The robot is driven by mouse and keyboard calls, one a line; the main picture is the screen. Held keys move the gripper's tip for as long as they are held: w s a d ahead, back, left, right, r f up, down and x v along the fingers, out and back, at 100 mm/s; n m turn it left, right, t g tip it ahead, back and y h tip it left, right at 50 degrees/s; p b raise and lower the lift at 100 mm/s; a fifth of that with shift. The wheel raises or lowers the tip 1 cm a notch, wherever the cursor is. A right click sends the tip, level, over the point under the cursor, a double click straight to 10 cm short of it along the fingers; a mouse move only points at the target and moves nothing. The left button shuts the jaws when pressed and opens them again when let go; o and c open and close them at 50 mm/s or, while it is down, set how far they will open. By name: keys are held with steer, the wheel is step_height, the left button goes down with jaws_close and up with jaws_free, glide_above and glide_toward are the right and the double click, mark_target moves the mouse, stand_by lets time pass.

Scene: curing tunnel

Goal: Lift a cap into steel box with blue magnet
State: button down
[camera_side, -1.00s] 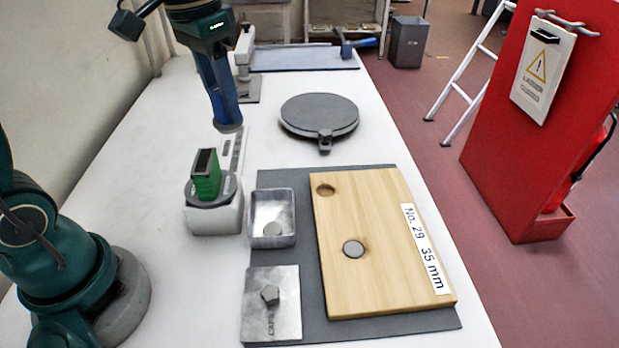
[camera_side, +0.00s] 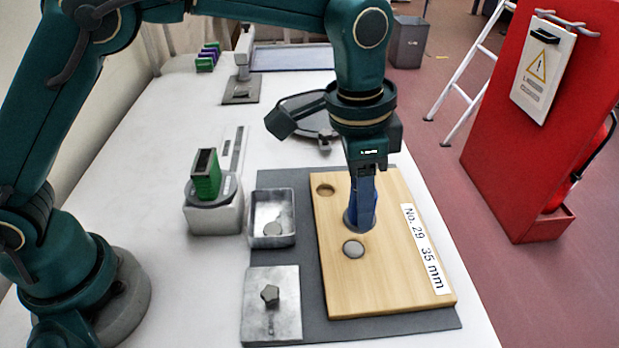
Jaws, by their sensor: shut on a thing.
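My gripper (camera_side: 365,165) points down over the wooden board and is shut on the blue magnet (camera_side: 361,203), an upright blue stick. The magnet's lower end is just behind a round grey cap (camera_side: 354,250) in the board; I cannot tell whether it touches the board. A greyish rim shows at the magnet's lower end, but I cannot tell what it is. The wooden board (camera_side: 400,285) has an empty round recess (camera_side: 325,190) at its far left.
A steel lid (camera_side: 283,325) with a pentagonal knob lies in front of the box. A green block stands on a grey-topped white device (camera_side: 213,220) to the left. Behind my gripper is a round dark plate (camera_side: 300,113), partly hidden. Bare white table lies at left.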

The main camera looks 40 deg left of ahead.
mark_target(356, 226)
steer(key=shift+f, duration=2.65)
steer(key=shift+f, duration=0.4)
steer(key=shift+r, duration=0.3)
steer(key=shift+r, duration=2.15)
steer(key=shift+a, duration=0.1)
steer(key=s+a+r+n, duration=0.2)
steer(key=a+n, duration=0.3)
steer(key=a, duration=1)
steer(key=shift+a+f, duration=0.2)
steer(key=shift+f, duration=3.05)
